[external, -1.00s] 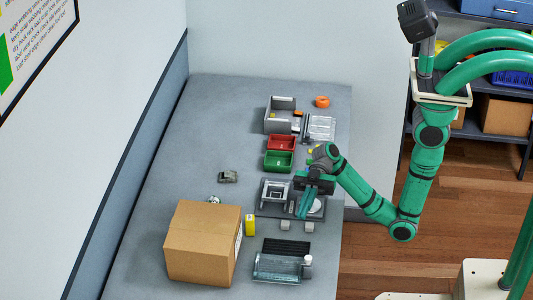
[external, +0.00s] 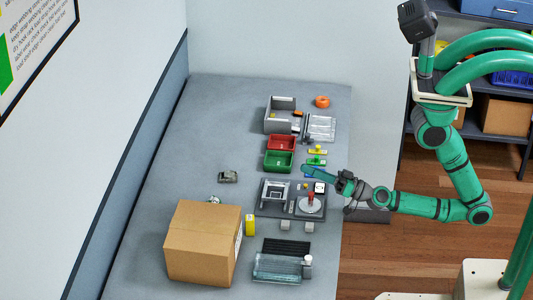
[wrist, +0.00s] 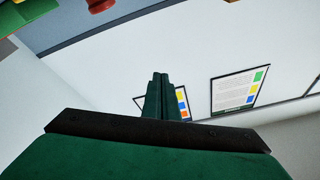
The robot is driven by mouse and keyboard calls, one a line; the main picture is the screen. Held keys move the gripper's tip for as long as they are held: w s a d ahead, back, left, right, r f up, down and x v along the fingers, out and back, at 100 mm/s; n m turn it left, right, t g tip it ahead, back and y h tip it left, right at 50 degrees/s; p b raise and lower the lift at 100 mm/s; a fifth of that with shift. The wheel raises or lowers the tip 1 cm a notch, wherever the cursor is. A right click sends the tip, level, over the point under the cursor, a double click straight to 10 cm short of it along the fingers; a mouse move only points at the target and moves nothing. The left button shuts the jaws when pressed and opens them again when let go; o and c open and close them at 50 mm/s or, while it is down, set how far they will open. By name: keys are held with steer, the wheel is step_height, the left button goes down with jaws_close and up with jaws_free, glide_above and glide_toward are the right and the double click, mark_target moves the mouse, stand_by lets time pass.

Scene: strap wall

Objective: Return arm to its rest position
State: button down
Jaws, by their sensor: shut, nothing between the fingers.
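My gripper (external: 319,174) is at the right edge of the grey table (external: 190,180), with its teal fingers pointing left over the table. The fingers also show in the wrist view (wrist: 162,98), closed together with nothing between them. My arm stretches from the right, its forearm low and nearly level, past the table edge. The wrist view faces the pale wall and its posters (wrist: 238,88). I cannot tell the exact height of the gripper above the table.
Below the gripper is a dark fixture board (external: 290,210). A green bin (external: 279,162) and red bin (external: 281,143) stand behind it. A cardboard box (external: 202,243) is at the front left. Open floor (external: 390,265) lies right of the table.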

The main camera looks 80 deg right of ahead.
steer(key=s+d+h, duration=0.3)
steer(key=s, duration=0.3)
steer(key=s+a+f+n+g+y, duration=0.1)
steer(key=s+f+n+g+y, duration=0.1)
steer(key=s+f, duration=0.5)
steer(key=s+a+f+n+g+y, duration=0.2)
steer(key=s+f+n+g, duration=0.2)
steer(key=s+f, duration=0.3)
steer(key=shift+a+f+g, duration=0.2)
steer(key=shift+a+g, duration=0.05)
steer(key=shift+g, duration=0.15)
steer(key=shift+s, duration=0.1)
